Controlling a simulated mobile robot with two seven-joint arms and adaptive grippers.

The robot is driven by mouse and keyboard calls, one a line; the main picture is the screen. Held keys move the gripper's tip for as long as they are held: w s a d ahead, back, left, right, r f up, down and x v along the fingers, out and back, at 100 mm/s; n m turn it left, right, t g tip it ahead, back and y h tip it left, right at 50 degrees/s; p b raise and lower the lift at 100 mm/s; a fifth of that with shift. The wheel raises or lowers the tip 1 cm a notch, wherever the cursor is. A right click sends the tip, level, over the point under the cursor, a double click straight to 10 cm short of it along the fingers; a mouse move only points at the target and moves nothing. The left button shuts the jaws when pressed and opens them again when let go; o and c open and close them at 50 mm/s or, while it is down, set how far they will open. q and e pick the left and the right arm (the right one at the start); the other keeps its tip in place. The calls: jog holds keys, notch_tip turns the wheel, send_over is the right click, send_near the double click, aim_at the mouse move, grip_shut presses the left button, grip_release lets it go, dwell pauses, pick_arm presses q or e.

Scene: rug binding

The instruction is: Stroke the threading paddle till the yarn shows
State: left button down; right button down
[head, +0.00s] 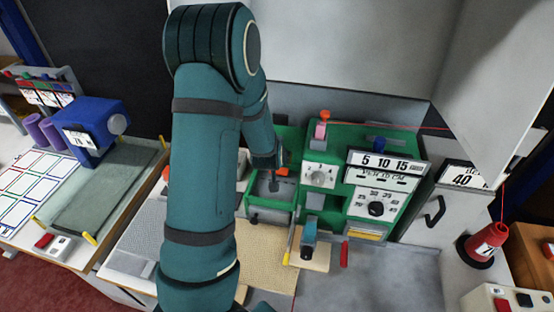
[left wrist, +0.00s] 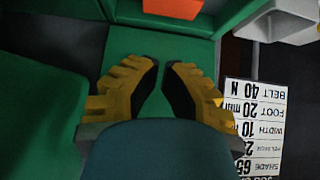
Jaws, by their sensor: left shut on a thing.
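My left arm crosses the head view, and its gripper (head: 272,172) reaches down at the green machine (head: 335,200). An orange piece (head: 283,172), which may be the threading paddle, is beside the gripper. In the left wrist view an orange block (left wrist: 172,8) lies just beyond the fingertips, apart from them. The yellow-backed fingers of my left gripper (left wrist: 162,68) are nearly together. What they grip does not show clearly. Red yarn (head: 433,128) runs above the machine, and a red cone (head: 486,246) stands at the right. My right gripper is out of view.
A blue box (head: 92,128) and a green pad (head: 108,185) are at the left.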

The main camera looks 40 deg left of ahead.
aim_at(280, 171)
pick_arm(q)
jog(key=f, duration=0.1)
jog(key=w+f, duration=0.1)
jog(key=a+f, duration=0.1)
jog(key=f, duration=0.1)
jog(key=shift+w+b, duration=0.35)
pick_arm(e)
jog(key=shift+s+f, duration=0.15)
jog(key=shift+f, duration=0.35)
pick_arm(q)
jog(key=shift+f, duration=1)
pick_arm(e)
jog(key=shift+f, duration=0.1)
